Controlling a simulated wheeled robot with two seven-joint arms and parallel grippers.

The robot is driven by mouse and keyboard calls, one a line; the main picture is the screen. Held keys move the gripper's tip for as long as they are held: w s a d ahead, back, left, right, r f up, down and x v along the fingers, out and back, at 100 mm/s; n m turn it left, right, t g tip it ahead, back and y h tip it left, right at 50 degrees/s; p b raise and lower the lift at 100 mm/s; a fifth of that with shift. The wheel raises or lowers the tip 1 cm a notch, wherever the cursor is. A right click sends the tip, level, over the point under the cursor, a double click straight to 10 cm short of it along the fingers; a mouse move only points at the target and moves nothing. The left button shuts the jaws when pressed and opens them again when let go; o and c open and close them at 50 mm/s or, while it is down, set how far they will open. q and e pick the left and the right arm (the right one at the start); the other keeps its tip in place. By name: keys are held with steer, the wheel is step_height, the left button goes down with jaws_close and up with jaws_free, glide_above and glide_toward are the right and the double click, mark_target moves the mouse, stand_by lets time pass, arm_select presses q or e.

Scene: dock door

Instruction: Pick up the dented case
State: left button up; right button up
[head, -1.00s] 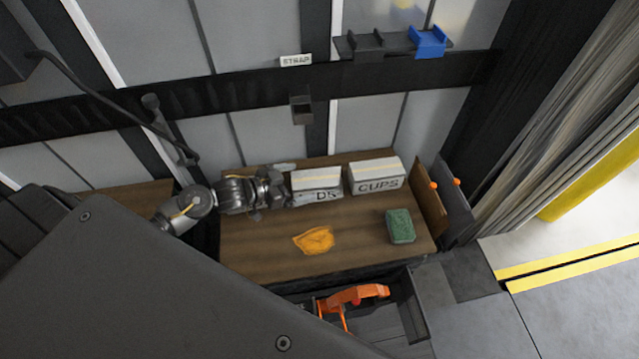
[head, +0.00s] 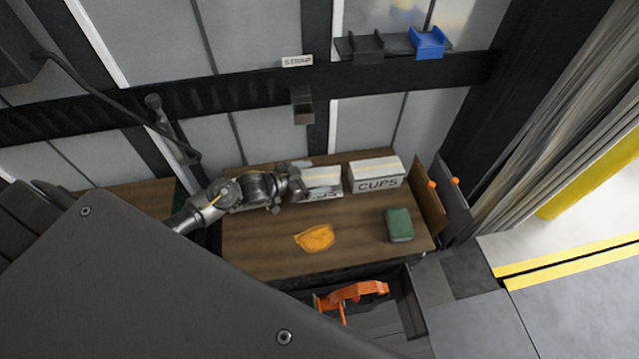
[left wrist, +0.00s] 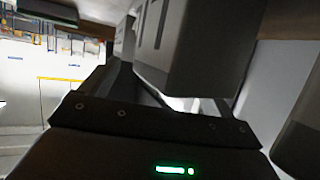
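Two pale cases stand at the back of the wooden bench. The left case (head: 325,175) is partly covered by my left gripper; its lettering is mostly hidden. The right case (head: 376,176) reads CUPS. I cannot make out a dent on either. My left gripper (head: 302,180) is at the left end of the left case, its fingers apart on the back and front sides. In the left wrist view, a grey case (left wrist: 190,50) with dark lettering fills the space just beyond the gripper (left wrist: 165,100). Whether the fingers touch it is unclear. My right gripper is out of view.
An orange cloth (head: 314,237) and a green block (head: 399,224) lie on the bench (head: 260,245). An orange tool (head: 352,294) sits in a dark bin below. Brown and grey panels (head: 430,205) stand at the bench's right end. A wall rail (head: 230,97) runs behind.

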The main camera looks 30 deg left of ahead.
arm_select(q)
steer(key=shift+s, duration=0.1)
steer(key=c, duration=1.3)
steer(key=shift+c, duration=0.2)
steer(key=shift+r, duration=0.1)
steer(key=shift+c, duration=0.2)
steer(key=shift+r, duration=0.3)
steer(key=c, duration=0.4)
step_height(320, 180, up, 3)
steer(key=shift+s+d+f+b, duration=0.1)
steer(key=shift+d+f+b, duration=0.05)
steer(key=shift+b, duration=0.25)
jaws_close()
steer(key=s+d+r+b, duration=0.1)
steer(key=s+d+r, duration=0.7)
steer(key=s+r, duration=0.1)
steer(key=shift+s+r, duration=0.4)
steer(key=shift+s, duration=0.5)
